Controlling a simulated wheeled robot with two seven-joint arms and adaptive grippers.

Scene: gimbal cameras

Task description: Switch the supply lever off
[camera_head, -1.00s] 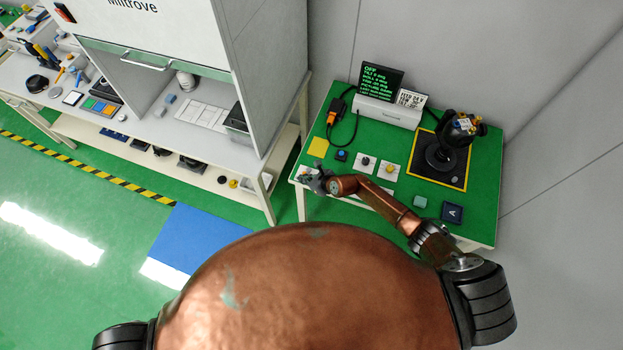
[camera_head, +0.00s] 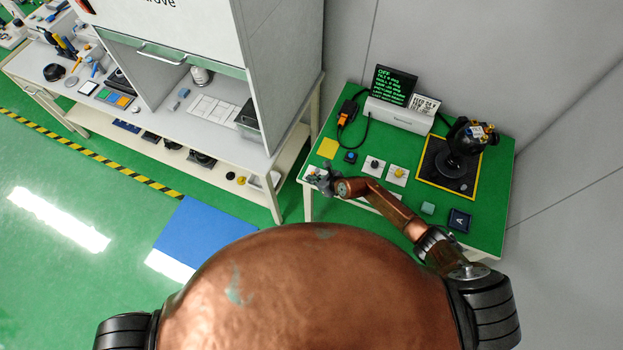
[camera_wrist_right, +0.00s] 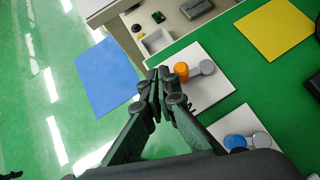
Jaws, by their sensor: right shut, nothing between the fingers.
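A white plate (camera_wrist_right: 205,92) at the green table's near left corner carries a grey lever (camera_wrist_right: 206,67) beside an orange knob (camera_wrist_right: 181,70). It looks like the supply lever, but its lettering is partly hidden by my fingers. In the head view this plate (camera_head: 313,172) is mostly covered by my right gripper (camera_head: 322,181). In the wrist view my right gripper (camera_wrist_right: 158,84) is shut and empty, its tips just left of the orange knob; contact cannot be told. A dark screen (camera_head: 394,84) at the back shows green text headed "OFF". My left gripper is out of view.
The green table (camera_head: 490,215) also carries a blue button (camera_head: 350,157), a black-knobbed plate (camera_head: 375,165), a yellow-knobbed plate (camera_head: 398,174) and a dark device (camera_head: 463,145) on a yellow-edged mat. A white workbench (camera_head: 285,150) stands left, across a gap.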

